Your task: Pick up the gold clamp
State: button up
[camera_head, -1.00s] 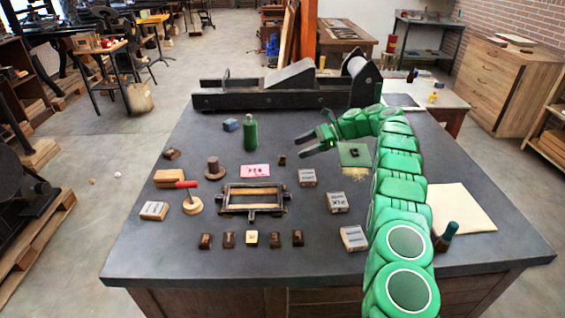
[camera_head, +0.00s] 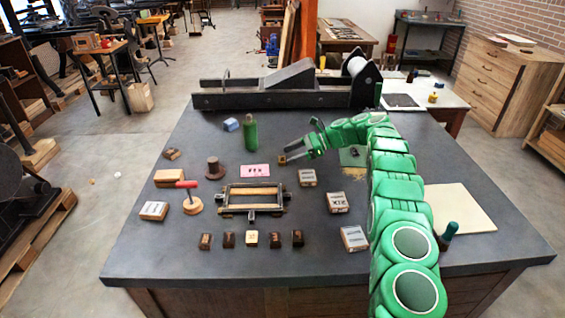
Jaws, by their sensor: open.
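A small gold-brown piece (camera_head: 282,160), which looks like the gold clamp, sits on the dark table top right of the pink card. It is small and its shape is hard to make out. My gripper (camera_head: 289,154) is open at the end of my green arm. Its fingers are close to the piece on its right side. I cannot tell whether they touch it or reach around it.
A green bottle (camera_head: 251,135) stands behind and left of the piece. A pink card (camera_head: 255,171) lies to its left and a boxed block (camera_head: 307,178) in front. A metal frame (camera_head: 252,198) lies nearer. A green pad (camera_head: 352,157) is partly behind my arm.

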aim_at(283, 161)
jog(key=shift+x, duration=1.4)
jog(key=shift+f, duration=0.15)
jog(key=c, duration=1.2)
jog(key=shift+o, duration=0.2)
